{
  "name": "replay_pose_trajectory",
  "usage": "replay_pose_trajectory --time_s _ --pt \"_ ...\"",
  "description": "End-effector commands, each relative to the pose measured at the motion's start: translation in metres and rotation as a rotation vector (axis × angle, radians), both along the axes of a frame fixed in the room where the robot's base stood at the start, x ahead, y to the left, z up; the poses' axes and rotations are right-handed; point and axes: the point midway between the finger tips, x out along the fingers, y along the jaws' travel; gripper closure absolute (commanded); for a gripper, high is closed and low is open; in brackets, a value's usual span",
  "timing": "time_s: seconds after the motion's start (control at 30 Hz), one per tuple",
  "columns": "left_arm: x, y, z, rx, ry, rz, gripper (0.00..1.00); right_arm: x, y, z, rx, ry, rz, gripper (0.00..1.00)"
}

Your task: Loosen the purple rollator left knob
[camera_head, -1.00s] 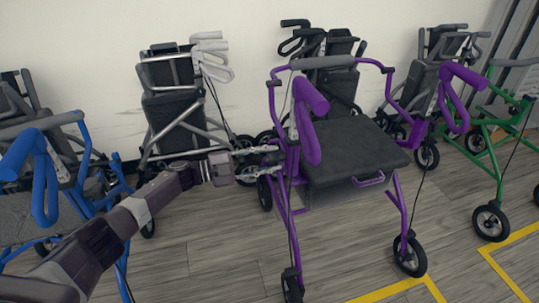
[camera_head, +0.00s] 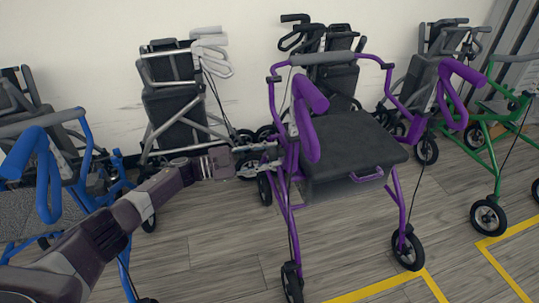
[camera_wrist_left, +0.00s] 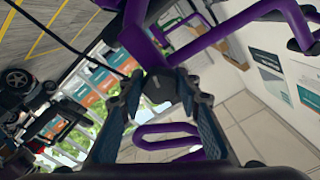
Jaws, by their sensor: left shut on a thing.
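The purple rollator (camera_head: 397,195) stands upright in the middle right of the head view, with a black seat and purple handles. My left gripper (camera_head: 274,158) reaches in from the left to the rollator's left side frame, below the near handle. In the left wrist view the fingers of my left gripper (camera_wrist_left: 160,92) are shut on a dark knob (camera_wrist_left: 158,84) beside the purple frame tube (camera_wrist_left: 145,45). In the head view the knob is hidden by the fingers and frame. My right gripper is in neither view.
A blue rollator (camera_head: 47,180) stands at the left, near my left arm. A green rollator (camera_head: 490,150) stands at the right. Folded grey and black rollators (camera_head: 175,105) line the wall. Wood floor (camera_head: 225,240) in front is clear, with yellow lines (camera_head: 440,292).

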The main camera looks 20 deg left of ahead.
Motion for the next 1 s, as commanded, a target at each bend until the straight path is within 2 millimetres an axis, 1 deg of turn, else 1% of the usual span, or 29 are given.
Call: replay_pose_trajectory --time_s 0.1,0.13,0.27,0.3,0.57,0.67,0.77,1.0 --pt "0.0 0.001 -0.001 0.002 0.001 0.002 0.93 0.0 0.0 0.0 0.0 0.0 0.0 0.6" --pt "0.0 0.001 -0.001 0.003 0.001 0.002 0.67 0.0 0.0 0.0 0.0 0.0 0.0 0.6" --pt "0.0 0.001 -0.001 0.002 0.0 0.001 0.53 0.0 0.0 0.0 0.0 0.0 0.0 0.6" --pt "0.0 0.001 -0.001 0.002 0.0 0.001 0.51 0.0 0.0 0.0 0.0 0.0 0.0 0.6" --pt "-0.001 0.001 -0.001 0.002 -0.001 0.001 0.51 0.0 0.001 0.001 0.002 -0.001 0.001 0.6" --pt "-0.004 0.007 -0.001 0.003 0.0 0.002 0.51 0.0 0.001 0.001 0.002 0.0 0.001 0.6" --pt "-0.012 0.019 -0.001 0.003 0.001 0.002 0.51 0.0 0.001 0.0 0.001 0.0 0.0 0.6" --pt "-0.041 0.062 -0.002 0.004 0.001 0.003 0.51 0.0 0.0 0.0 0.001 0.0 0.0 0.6"
